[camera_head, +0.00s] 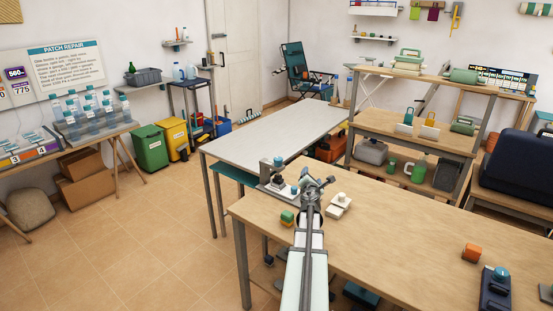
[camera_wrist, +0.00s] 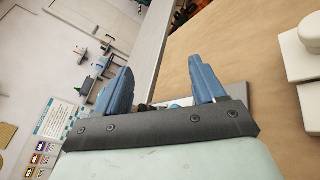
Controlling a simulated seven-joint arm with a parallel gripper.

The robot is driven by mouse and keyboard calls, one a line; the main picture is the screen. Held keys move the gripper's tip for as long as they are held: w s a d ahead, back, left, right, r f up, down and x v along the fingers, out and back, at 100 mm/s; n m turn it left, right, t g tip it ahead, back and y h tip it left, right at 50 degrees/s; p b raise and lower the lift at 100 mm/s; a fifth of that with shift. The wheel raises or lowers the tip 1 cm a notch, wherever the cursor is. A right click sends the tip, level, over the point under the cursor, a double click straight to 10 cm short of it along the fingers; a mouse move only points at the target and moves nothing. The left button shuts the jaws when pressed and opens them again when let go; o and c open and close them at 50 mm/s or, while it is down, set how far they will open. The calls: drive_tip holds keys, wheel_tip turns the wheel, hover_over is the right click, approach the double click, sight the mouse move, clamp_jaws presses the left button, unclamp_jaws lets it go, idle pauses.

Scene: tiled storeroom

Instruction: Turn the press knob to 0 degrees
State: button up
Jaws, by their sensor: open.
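A small grey device (camera_head: 277,183) stands at the far left corner of the wooden table, with a teal cap (camera_head: 279,161) on top; it looks like the press. Its knob and the knob's angle are too small to tell. My gripper (camera_head: 314,183) is just right of this device, above the table, its fingers apart. In the wrist view my gripper (camera_wrist: 160,66) has two blue fingers spread wide with nothing held. A teal bit (camera_wrist: 181,103) and part of a grey plate show low between and behind the fingers, mostly hidden by the gripper body.
An orange block (camera_head: 472,252) and a dark blue device (camera_head: 494,291) with a blue knob (camera_head: 501,273) are at right. The table's middle is clear.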

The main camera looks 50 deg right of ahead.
drive_tip(key=m, duration=0.2)
drive_tip(key=m+t+y, duration=0.5)
drive_tip(key=m+t, duration=0.2)
drive_tip(key=m, duration=1.3)
approach(277, 157)
drive_tip(key=x, duration=1.1)
drive_tip(key=shift+d+f, duration=0.1)
drive_tip(key=shift+f, duration=0.2)
drive_tip(key=c, duration=1)
